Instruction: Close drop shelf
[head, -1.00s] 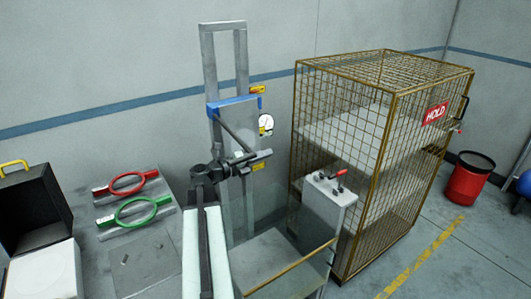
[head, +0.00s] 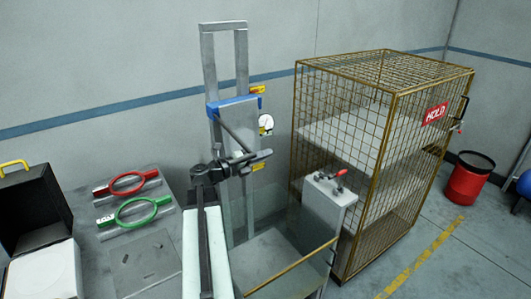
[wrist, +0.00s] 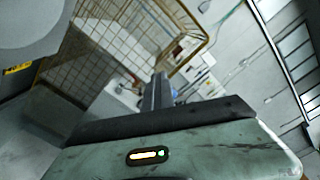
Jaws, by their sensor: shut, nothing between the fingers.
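My gripper (head: 262,156) is dark and shut, with nothing between its fingers. In the head view it points right, in front of the grey upright frame with a blue bar. Its dark fingers also show together in the wrist view (wrist: 160,90), pointing toward a wire cage. A flat grey shelf-like panel (head: 275,252) with a brown front edge lies low, right of my arm and below my gripper. It looks level. I cannot tell for sure that it is the drop shelf. My gripper looks apart from it. My arm hides its left side.
A brown wire cage (head: 383,100) with a HOLD sign stands at right. A grey box with a red-handled clamp (head: 332,190) stands before it. Red and green rings (head: 136,210) lie on the left table beside an open black case (head: 32,210). A red bin (head: 470,180) stands far right.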

